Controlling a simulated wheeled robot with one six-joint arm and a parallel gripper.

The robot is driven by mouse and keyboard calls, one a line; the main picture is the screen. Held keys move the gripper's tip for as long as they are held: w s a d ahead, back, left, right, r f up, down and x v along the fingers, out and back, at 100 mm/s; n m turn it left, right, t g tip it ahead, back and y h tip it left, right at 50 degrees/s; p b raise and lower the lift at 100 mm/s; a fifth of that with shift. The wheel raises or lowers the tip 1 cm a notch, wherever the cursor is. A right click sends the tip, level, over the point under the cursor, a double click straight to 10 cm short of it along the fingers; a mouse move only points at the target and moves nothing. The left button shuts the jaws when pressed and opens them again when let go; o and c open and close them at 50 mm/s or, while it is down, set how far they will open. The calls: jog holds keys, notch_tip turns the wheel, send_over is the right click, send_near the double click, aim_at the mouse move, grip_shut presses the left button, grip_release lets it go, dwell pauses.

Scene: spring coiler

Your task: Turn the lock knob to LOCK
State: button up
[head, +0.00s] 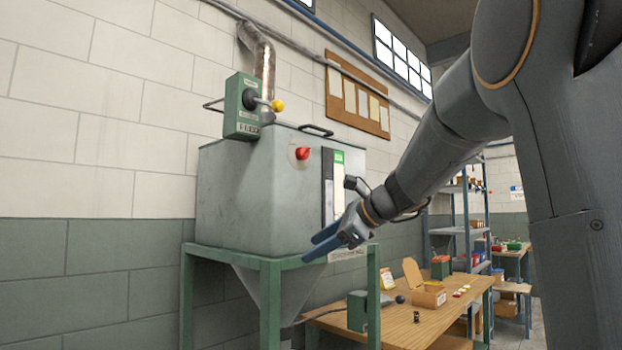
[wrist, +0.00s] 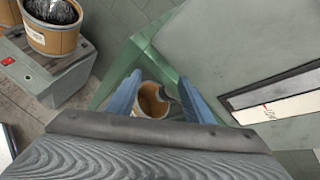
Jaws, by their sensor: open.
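A red knob (head: 302,153) sticks out from the front of the grey hopper (head: 245,200) in the head view. It is the likeliest lock knob, but no LOCK marking is readable and its setting cannot be told. My gripper (head: 325,242) is in front of the hopper's lower right, below and right of the red knob and apart from it. In the wrist view my gripper (wrist: 160,85) has its two blue fingers spread with nothing held between them. The red knob does not show there.
A green box (head: 243,106) with a yellow-ball lever (head: 277,105) stands at the hopper's upper left. A green frame (head: 270,300) carries the hopper. A workbench (head: 430,312) is at lower right. A brown drum (wrist: 152,98) shows beyond my fingers.

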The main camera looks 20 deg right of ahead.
aim_at(308, 152)
jog(key=d+r+m+t+y, duration=0.1)
jog(key=d+r+m+t, duration=0.1)
jog(key=r, duration=1)
jog(key=d+r+m+t+y, duration=0.2)
jog(key=d+r+m+t, duration=0.1)
jog(key=r, duration=0.9)
jog(key=shift+f+p+x, duration=0.15)
jog(key=shift+p+x, duration=0.25)
jog(key=shift+x, duration=1.65)
jog(key=shift+f+p+x, duration=0.1)
jog(key=shift+p+x, duration=0.3)
jog(key=shift+x, duration=1.6)
jog(key=c, duration=1)
